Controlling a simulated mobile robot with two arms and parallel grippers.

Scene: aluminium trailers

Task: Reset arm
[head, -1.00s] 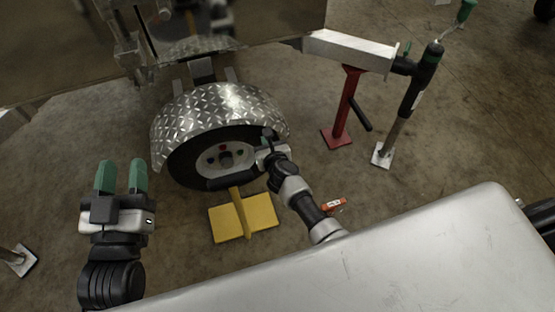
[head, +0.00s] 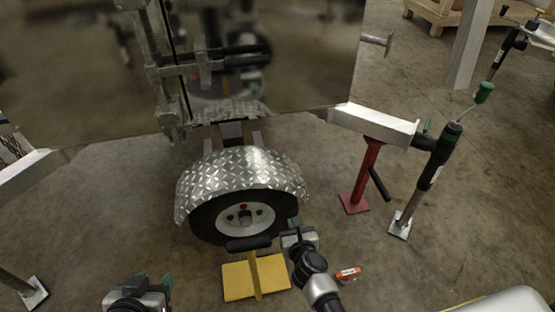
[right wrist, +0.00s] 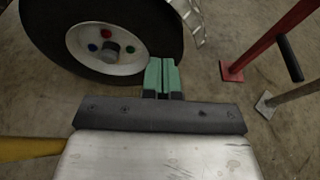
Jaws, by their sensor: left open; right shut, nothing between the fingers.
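My left gripper (head: 153,282) shows at the bottom edge of the head view, its green fingers spread apart with nothing between them. Most of the left arm is out of frame. My right gripper (head: 294,224) is beside the lower right of the trailer wheel (head: 203,222). In the right wrist view its green fingers (right wrist: 161,76) are together and empty, in front of the tyre (right wrist: 100,65). I cannot tell whether they touch the tyre. The wheel stands under a diamond-plate fender (head: 240,172), with red, blue and green lug nuts on its hub.
A red stand (head: 366,180) and a jack post (head: 425,185) are at the right, by the trailer frame (head: 372,122). A small orange object (head: 348,274) lies on the concrete floor.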

